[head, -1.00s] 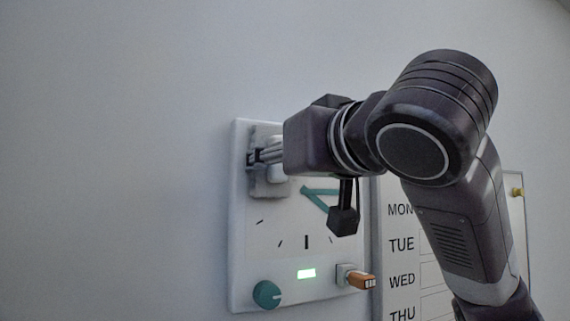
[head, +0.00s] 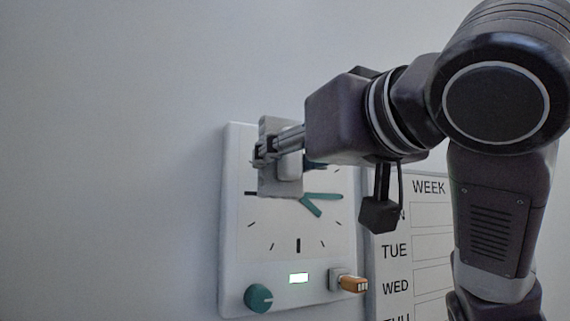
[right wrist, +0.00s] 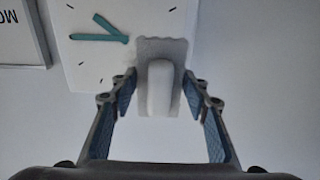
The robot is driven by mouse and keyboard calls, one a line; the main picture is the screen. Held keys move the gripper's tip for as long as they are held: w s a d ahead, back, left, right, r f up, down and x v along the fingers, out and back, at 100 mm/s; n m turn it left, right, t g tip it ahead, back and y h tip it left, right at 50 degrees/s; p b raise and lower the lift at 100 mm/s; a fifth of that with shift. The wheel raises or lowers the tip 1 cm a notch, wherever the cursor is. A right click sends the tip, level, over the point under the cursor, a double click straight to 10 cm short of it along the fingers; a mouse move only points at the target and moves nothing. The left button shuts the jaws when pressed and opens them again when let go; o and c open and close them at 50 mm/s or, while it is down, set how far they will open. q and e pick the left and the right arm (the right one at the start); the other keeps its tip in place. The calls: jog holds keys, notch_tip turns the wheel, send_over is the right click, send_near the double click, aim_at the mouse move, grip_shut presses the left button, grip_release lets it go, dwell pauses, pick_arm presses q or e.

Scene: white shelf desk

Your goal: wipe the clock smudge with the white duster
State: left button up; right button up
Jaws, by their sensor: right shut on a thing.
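The white clock (head: 268,222) hangs on the wall in the head view, with teal hands (head: 312,201) and black hour marks. My right gripper (head: 276,146) is in front of its upper left part, shut on the duster (head: 280,187). In the right wrist view, the gripper (right wrist: 160,86) has a finger on each side of the duster's pale handle (right wrist: 160,92), and the scalloped pad edge shows against the clock face (right wrist: 92,62). I cannot tell whether the pad touches the face. No smudge is visible; the duster and gripper hide part of the face. My left gripper is not in view.
A weekday board (head: 396,250) hangs to the right, partly behind my arm. The wall to the left is bare.

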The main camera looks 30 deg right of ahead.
jog(key=shift+s+b, duration=0.75)
jog(key=shift+s, duration=0.9)
jog(key=shift+w, duration=0.15)
jog(key=shift+w+b, duration=0.4)
jog(key=shift+w, duration=1.95)
jog(key=shift+w+d, duration=0.1)
jog(key=shift+w, duration=0.9)
jog(key=shift+w, duration=1.1)
jog(key=shift+d, duration=0.1)
